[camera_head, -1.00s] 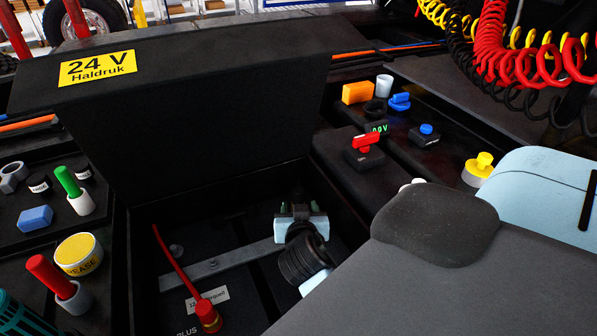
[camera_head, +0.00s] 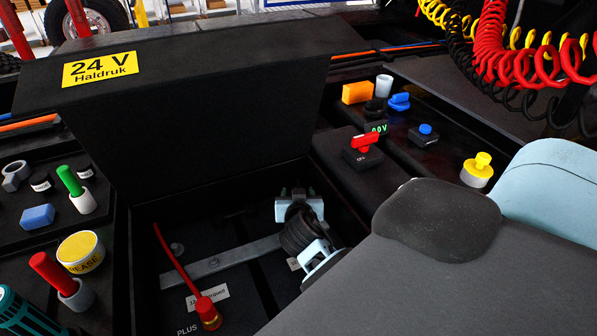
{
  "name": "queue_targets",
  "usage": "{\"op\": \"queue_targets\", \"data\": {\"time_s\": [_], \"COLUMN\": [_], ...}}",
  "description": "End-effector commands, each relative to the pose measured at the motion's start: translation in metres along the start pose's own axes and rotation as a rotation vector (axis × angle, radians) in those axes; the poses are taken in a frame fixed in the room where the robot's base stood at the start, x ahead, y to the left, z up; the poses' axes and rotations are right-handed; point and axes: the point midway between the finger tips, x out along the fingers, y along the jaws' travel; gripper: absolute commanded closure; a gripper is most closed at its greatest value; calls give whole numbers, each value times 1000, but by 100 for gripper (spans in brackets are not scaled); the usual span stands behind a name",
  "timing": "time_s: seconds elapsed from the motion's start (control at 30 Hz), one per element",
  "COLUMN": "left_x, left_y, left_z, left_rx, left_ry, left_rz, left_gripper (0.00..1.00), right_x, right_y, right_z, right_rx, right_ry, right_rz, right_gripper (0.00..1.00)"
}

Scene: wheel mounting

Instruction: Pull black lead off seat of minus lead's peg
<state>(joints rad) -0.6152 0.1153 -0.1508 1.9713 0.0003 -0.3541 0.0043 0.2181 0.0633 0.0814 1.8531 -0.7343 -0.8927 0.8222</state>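The red lead (camera_head: 175,262) runs down to a red terminal (camera_head: 208,312) beside the word PLUS in the open battery box (camera_head: 141,270). My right gripper (camera_head: 298,192) is at the box's back right, with its light blue body and dark wrist reaching in from my grey forearm. Its fingertips are small and dark against the dark wall, so I cannot tell whether they are open or hold anything. I cannot pick out the black lead, the minus peg or its seat; they are hidden or lost in the dark. My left gripper is not in view.
The raised lid (camera_head: 200,90) with the yellow 24 V label stands behind the box. A metal bar (camera_head: 220,263) crosses the box floor. A red switch (camera_head: 364,143) and several knobs sit to the right. A grease tin (camera_head: 80,252) and coloured-handled tools stand to the left.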

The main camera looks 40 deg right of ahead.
Motion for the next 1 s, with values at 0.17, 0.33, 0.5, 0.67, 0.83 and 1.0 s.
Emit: {"op": "queue_targets", "data": {"time_s": [0.17,0.33,0.5,0.67,0.83,1.0], "left_x": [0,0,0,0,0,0], "left_y": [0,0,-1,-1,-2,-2], "left_z": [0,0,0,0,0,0], "left_rx": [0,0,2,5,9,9], "left_ry": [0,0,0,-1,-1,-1], "left_rz": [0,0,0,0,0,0], "left_gripper": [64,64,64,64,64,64], "right_x": [4,3,3,3,3,3], "right_y": [0,0,0,0,0,0], "right_z": [0,0,0,0,0,0], "right_rx": [1,0,0,0,0,0], "right_ry": [0,0,0,0,0,1], "right_rz": [0,0,0,0,0,0], "right_gripper": [48,49,71,92,88,100]}}
